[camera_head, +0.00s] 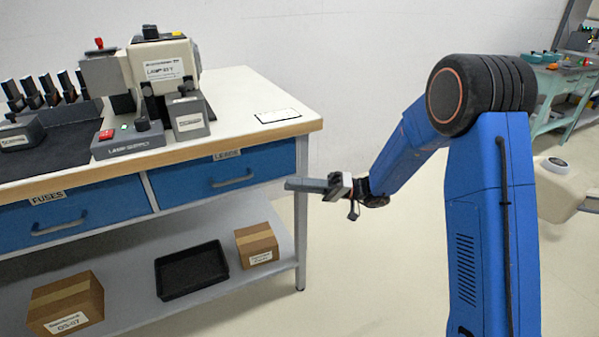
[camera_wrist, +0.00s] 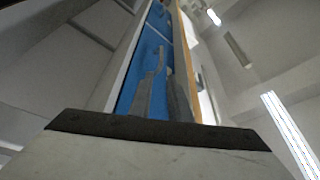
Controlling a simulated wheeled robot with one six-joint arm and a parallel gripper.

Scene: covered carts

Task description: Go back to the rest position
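My gripper (camera_head: 290,184) is held out to the left at the end of my blue arm, in front of the right end of the workbench (camera_head: 245,90), at drawer height. In the wrist view its two grey fingers (camera_wrist: 162,92) stand a little apart, with blue drawer front showing between them. Nothing is seen held in them. The drawer labelled LEADS (camera_head: 225,172) and the drawer labelled FUSES (camera_head: 75,216) both look closed. In the head view the fingertips appear close to the right end of the LEADS drawer; whether they touch anything cannot be told.
The bench top carries a lamp test machine (camera_head: 165,72), a lamp supply box (camera_head: 128,140) and a clipboard (camera_head: 277,115). The lower shelf holds a black tray (camera_head: 191,271) and two cardboard boxes (camera_head: 66,305) (camera_head: 257,245). A green table (camera_head: 556,90) stands at far right.

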